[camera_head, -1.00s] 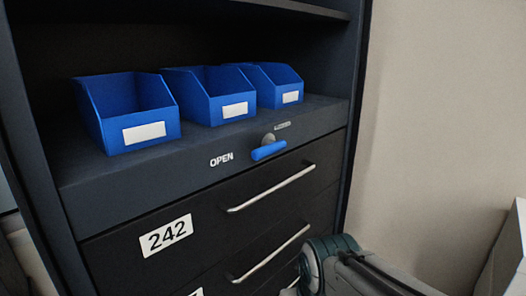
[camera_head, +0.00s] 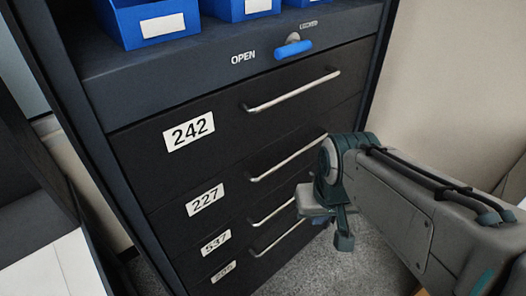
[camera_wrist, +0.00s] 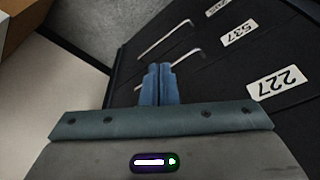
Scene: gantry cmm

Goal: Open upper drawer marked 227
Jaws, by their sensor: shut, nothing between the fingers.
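The drawer marked 227 (camera_head: 240,192) is the second from the top in the dark cabinet, and its front looks flush with the others. Its bar handle (camera_head: 285,160) runs toward the right side, close to my arm. Its label (camera_wrist: 278,87) shows at the right in the wrist view, where I cannot make out its handle. My gripper (camera_wrist: 160,68) is shut and empty, its blue-grey fingers together in front of the drawer fronts. In the head view the gripper is partly hidden by my arm, right of the lower handles. Whether it touches a handle I cannot tell.
Drawer 242 (camera_head: 225,122) is above; drawer 537 (camera_head: 232,236) and another are below, all looking shut. A blue lever (camera_head: 293,49) beside the word OPEN sits above the drawers. Blue bins (camera_head: 150,22) stand on top. A beige wall (camera_head: 455,80) is at right.

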